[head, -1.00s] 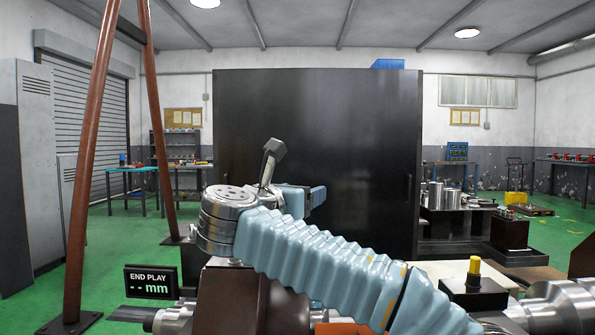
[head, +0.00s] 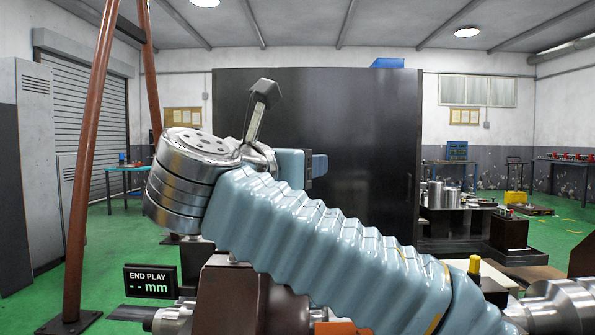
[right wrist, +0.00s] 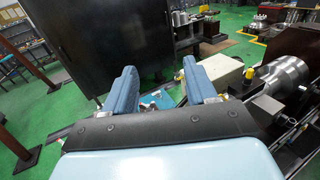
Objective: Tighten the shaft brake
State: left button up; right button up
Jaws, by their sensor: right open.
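My right arm crosses the head view from the lower right, and its blue right gripper (head: 318,165) shows partly behind the wrist. In the right wrist view the right gripper (right wrist: 158,66) is open, its two blue fingers apart with nothing held between them. A yellow knob (head: 475,264) stands upright on a dark block, partly hidden by my arm. It also shows in the right wrist view (right wrist: 249,73), to the right of the fingers. A silver stepped shaft (head: 560,303) lies at the lower right. I cannot tell which part is the shaft brake. My left gripper is not in view.
An "END PLAY -- mm" display (head: 151,281) stands at the lower left. A large dark cabinet (head: 370,150) fills the middle behind my arm. A reddish-brown frame leg (head: 90,180) rises at left. Green floor (head: 120,235) is clear at left.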

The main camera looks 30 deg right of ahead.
jog(key=s+d+m+y, duration=0.1)
jog(key=y, duration=0.1)
jog(key=s+d+f+m+t+y+b, duration=0.1)
jog(key=s, duration=0.1)
jog(key=s+d+f+m+t+y, duration=0.1)
jog(key=y, duration=0.1)
jog(key=shift+s+d+m+y+b, duration=0.2)
jog(key=shift+s+m+y+b, duration=0.1)
jog(key=shift+s+b, duration=0.1)
jog(key=c, duration=0.4)
jog(key=shift+o, duration=0.2)
jog(key=w+d+f+m+t+y+b, duration=0.3)
jog(key=d+f+m+y, duration=0.95)
jog(key=y, duration=0.65)
jog(key=shift+m, duration=0.95)
jog(key=x, duration=0.4)
jog(key=a+r+p+x, duration=0.1)
jog(key=x, duration=0.4)
jog(key=p+x, duration=0.1)
jog(key=x, duration=0.4)
jog(key=shift+s+a+r, duration=0.2)
jog(key=shift+a+r, duration=0.1)
grip_shut()
